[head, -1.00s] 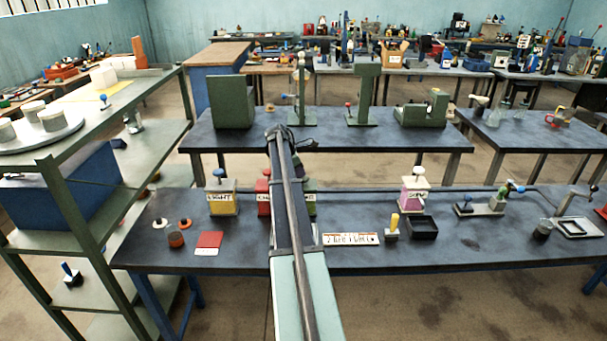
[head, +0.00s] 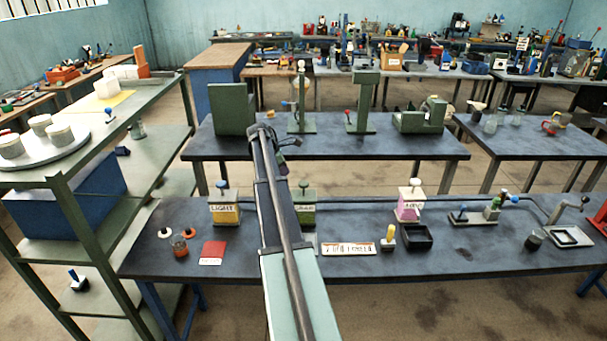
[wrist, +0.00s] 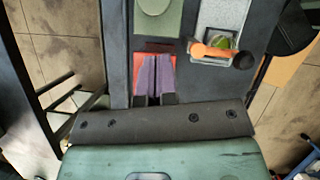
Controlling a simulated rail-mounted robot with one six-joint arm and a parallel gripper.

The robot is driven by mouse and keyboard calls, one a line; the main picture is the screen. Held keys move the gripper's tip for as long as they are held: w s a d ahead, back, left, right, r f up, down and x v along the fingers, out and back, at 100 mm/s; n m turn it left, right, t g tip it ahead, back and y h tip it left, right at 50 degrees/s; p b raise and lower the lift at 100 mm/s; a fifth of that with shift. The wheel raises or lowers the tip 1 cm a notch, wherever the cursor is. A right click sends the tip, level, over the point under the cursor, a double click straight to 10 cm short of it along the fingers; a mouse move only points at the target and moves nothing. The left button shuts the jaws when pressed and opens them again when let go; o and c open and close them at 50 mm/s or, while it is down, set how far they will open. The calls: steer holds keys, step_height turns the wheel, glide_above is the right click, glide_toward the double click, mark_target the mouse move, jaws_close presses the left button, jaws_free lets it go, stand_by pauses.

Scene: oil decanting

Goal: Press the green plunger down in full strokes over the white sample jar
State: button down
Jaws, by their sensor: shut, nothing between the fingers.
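A green dispenser (head: 305,215) with a green plunger knob (head: 304,184) stands on the near dark table, just right of my arm in the head view. A yellow dispenser (head: 224,212) labelled LIGHT stands left of my arm. I cannot tell which vessel is the white sample jar; my arm hides part of the table. My gripper (wrist: 155,62) shows in the wrist view, its purple-grey fingers shut and empty above a red surface (wrist: 158,47). A green block (wrist: 157,18) lies ahead of the fingertips, apart from them. My gripper is hidden in the head view.
A pink-and-white dispenser (head: 410,205) and a black tray (head: 416,237) are to the right. A red-and-white card (head: 212,251) and a small jar (head: 181,247) are at left. An orange handle (wrist: 208,50) lies right of my fingers. A shelf (head: 90,165) borders the left.

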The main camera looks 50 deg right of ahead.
steer(key=p+v, duration=0.2)
steer(key=v, duration=0.2)
stand_by(1.2)
steer(key=s+d, duration=0.1)
steer(key=s+d+f+b, duration=0.1)
steer(key=s+d, duration=0.1)
steer(key=shift+d+f+b, duration=0.25)
steer(key=shift+d+b, duration=0.05)
